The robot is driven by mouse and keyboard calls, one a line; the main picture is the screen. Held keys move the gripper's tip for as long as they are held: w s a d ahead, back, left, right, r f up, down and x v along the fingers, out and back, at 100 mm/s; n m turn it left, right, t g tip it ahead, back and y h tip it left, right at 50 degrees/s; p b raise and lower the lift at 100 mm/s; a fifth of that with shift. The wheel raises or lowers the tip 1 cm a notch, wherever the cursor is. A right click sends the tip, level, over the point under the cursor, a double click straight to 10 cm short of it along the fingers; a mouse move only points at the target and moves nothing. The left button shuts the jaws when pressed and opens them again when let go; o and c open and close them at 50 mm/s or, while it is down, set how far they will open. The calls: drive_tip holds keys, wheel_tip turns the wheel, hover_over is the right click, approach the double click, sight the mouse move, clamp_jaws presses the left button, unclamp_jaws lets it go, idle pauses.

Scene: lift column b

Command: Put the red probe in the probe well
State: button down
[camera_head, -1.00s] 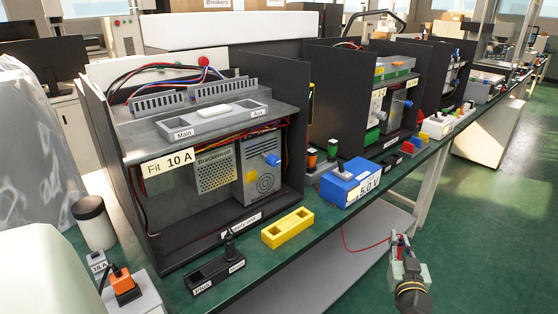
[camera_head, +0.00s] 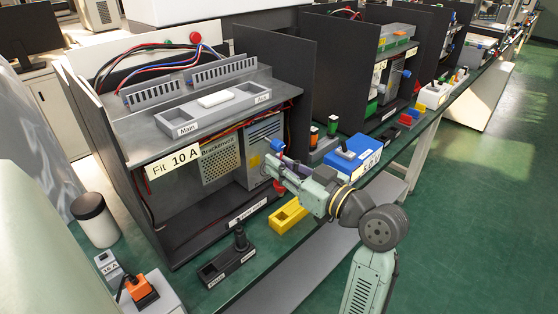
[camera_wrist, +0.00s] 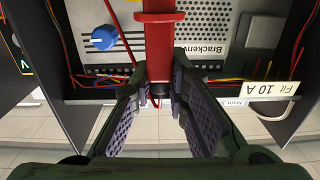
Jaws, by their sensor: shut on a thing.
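My gripper (camera_head: 285,178) is in front of the open left cabinet, near its blue knob. In the wrist view the fingers (camera_wrist: 160,95) are closed on a long red piece, the red probe (camera_wrist: 160,50), which has a wider red collar and a dark lower end. A black two-place holder (camera_head: 228,262) stands on the bench edge, with an empty square recess at left and a black upright piece at right. Its labels are too small to read surely, so I cannot tell whether the recess is the probe well.
A yellow block (camera_head: 288,215) with recesses sits below my gripper. A blue box (camera_head: 352,156) stands to the right. The cabinet (camera_head: 115,190) has a grey power unit (camera_head: 262,150) with a blue knob (camera_head: 277,145). An orange plug (camera_head: 141,290) is at lower left.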

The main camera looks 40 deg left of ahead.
sight(284, 188)
drive_tip(key=shift+d+f, duration=0.1)
drive_tip(key=shift+d, duration=0.05)
drive_tip(key=shift+f+b, duration=0.15)
drive_tip(key=shift+b, duration=0.2)
wheel_tip(284, 188, down, 6)
drive_tip(key=b, duration=0.5)
drive_tip(key=shift+r, duration=0.25)
drive_tip(key=shift+f+b, duration=2.1)
drive_tip(key=shift+b, duration=0.3)
idle(1.2)
drive_tip(key=c, duration=1.5)
unclamp_jaws()
drive_tip(key=shift+d+t, duration=0.1)
drive_tip(key=shift+t, duration=0.2)
drive_tip(key=d, duration=0.8)
drive_tip(key=s+d, duration=0.1)
drive_tip(key=d, duration=0.2)
drive_tip(key=shift+d, duration=0.4)
